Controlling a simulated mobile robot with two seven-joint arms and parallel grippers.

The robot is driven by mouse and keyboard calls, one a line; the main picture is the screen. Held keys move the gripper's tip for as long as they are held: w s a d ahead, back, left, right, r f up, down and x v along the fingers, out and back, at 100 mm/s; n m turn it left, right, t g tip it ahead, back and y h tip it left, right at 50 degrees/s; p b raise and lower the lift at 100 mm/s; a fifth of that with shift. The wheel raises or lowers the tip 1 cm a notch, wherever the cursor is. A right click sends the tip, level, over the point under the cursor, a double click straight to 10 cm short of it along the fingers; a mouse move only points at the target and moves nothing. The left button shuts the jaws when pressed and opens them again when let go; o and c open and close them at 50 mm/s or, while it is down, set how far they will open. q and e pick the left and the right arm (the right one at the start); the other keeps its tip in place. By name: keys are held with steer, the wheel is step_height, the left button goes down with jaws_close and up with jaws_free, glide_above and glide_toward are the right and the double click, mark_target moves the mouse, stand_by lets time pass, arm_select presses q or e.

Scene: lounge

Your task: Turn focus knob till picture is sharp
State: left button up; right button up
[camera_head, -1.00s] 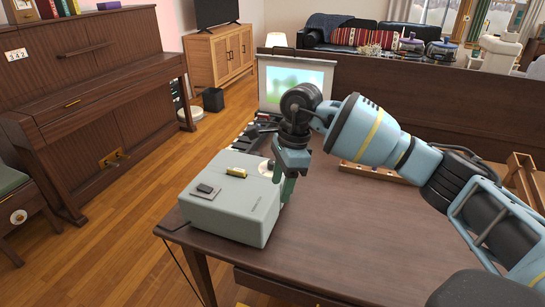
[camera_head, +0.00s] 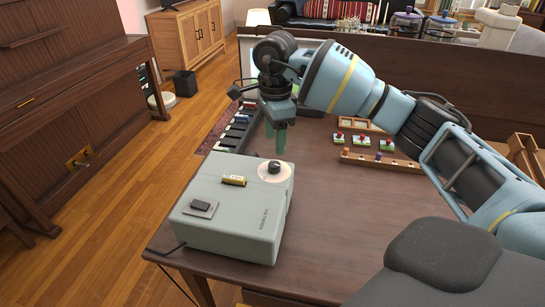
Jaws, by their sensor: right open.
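The grey-green projector box (camera_head: 215,222) stands on the near left of the brown table. On its top are a dark knob (camera_head: 274,168) on a pale round dial, a small yellow piece (camera_head: 233,180) and a dark switch (camera_head: 201,206). My right gripper (camera_head: 276,138) is open and empty, fingers pointing down, just beyond the dial and apart from it. The projection screen (camera_head: 252,44) stands behind my right arm, which hides nearly all of its picture, so its sharpness cannot be told. My left gripper is out of view.
A small keyboard (camera_head: 236,132) lies on the table behind the projector. A wooden rack (camera_head: 380,161) with several coloured pieces lies to the right. The table's middle (camera_head: 345,205) is clear. A brown piano (camera_head: 80,100) stands at the left.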

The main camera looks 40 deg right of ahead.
mark_target(274, 164)
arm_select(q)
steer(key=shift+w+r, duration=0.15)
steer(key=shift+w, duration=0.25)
arm_select(e)
step_height(274, 164, down, 8)
steer(key=shift+w+r, duration=0.15)
steer(key=shift+r, duration=0.05)
steer(key=shift+c, duration=0.2)
steer(key=c, duration=0.9)
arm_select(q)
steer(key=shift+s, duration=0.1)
arm_select(e)
steer(key=shift+c, duration=0.2)
steer(key=shift+r, duration=0.1)
